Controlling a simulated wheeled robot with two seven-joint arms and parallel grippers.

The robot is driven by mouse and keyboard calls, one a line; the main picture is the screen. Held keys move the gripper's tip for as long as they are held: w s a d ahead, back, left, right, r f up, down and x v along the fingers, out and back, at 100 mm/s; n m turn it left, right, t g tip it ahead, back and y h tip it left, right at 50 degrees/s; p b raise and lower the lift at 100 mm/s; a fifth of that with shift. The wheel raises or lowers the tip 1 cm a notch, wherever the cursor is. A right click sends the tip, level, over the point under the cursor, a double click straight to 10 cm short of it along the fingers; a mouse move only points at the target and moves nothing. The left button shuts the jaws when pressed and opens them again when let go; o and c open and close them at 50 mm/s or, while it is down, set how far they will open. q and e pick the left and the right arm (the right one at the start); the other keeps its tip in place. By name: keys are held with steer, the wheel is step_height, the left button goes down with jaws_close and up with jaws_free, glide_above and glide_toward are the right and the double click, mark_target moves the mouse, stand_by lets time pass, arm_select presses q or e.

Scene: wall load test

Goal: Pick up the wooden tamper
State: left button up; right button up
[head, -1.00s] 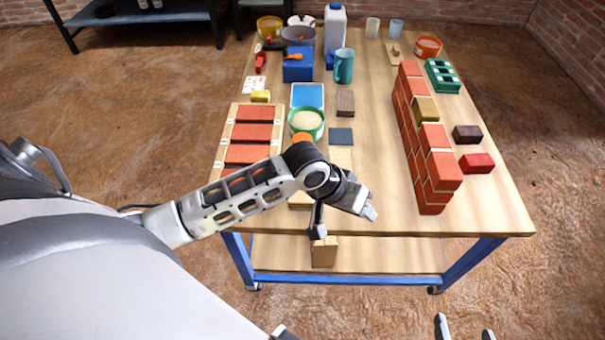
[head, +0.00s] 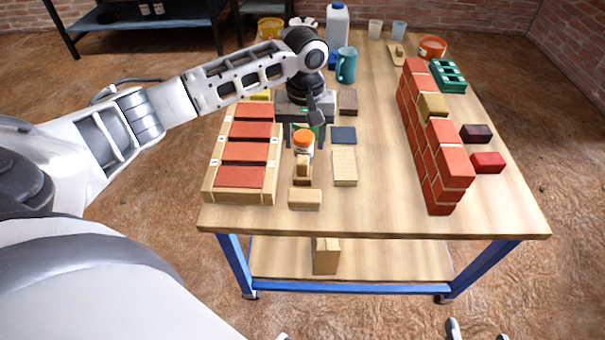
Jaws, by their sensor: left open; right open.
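What looks like the wooden tamper (head: 303,174) stands on the table near its front left, a light wooden piece with a raised upper part. My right gripper (head: 467,333) shows only as two separated fingertips at the bottom edge, in front of the table and far from the tamper.
A tray of red bricks (head: 270,187) lies left of the tamper. A brick wall (head: 446,158) stands further right.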

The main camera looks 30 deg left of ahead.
mark_target(302, 160)
arm_select(q)
step_height(302, 160, down, 3)
steer(key=shift+r, duration=0.2)
step_height(302, 160, down, 4)
steer(key=shift+s+a+f+b, duration=0.15)
steer(key=shift+f+b, duration=0.05)
steer(key=shift+b, duration=0.7)
steer(key=shift+f, duration=0.3)
arm_select(e)
steer(key=f, duration=0.1)
steer(key=a+f, duration=0.1)
steer(key=f, duration=0.1)
steer(key=shift+w+f+g, duration=0.1)
steer(key=shift+w+g, duration=0.05)
steer(key=shift+g, duration=0.15)
arm_select(q)
steer(key=c, duration=1)
steer(key=shift+c, duration=0.3)
arm_select(e)
steer(key=shift+w+d+r, duration=0.1)
steer(key=shift+r, duration=0.15)
